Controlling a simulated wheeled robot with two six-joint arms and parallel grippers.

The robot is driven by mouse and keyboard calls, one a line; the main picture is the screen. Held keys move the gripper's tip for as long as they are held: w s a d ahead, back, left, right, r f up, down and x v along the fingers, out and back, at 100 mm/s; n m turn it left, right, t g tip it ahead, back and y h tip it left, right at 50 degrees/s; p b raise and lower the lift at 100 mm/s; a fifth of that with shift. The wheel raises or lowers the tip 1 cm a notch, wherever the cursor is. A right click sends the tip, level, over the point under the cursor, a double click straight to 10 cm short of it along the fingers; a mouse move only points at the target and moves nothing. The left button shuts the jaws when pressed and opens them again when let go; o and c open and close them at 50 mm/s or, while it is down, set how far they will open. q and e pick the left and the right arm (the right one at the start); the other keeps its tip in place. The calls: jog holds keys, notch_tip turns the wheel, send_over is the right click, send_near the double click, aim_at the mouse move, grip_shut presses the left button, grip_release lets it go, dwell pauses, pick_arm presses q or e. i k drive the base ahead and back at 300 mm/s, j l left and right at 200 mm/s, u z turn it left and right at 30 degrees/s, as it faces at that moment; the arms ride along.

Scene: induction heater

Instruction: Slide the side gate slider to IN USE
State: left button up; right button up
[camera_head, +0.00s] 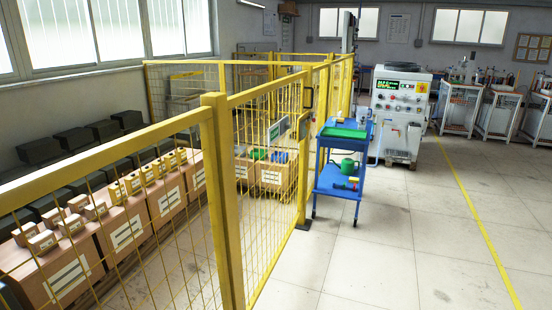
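A yellow mesh side gate (262,98) stands in the fence left of the middle. A small plate with white and green on it (278,131) is mounted on the gate near its far end; it may be the slider sign, but its text is too small to read. A grey latch-like part (303,126) sits beside it at the gate post. A dark handle (308,97) shows just above. I cannot tell the slider's position. Neither of my grippers is in view.
A blue cart (336,182) with a green tray stands just right of the gate post. A white control machine (401,112) stands behind it. Boxes (130,228) are behind the fence. The tiled floor (410,250) at right is clear, with a yellow line.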

aim_at(285, 125)
jog(key=i+l+u, duration=0.15)
jog(key=i+l, duration=0.3)
jog(key=i, duration=0.25)
jog(key=i+l+u, duration=0.2)
jog(key=i+l, duration=0.3)
jog(key=i, duration=0.2)
jog(key=i+l, duration=0.3)
jog(key=l, duration=0.15)
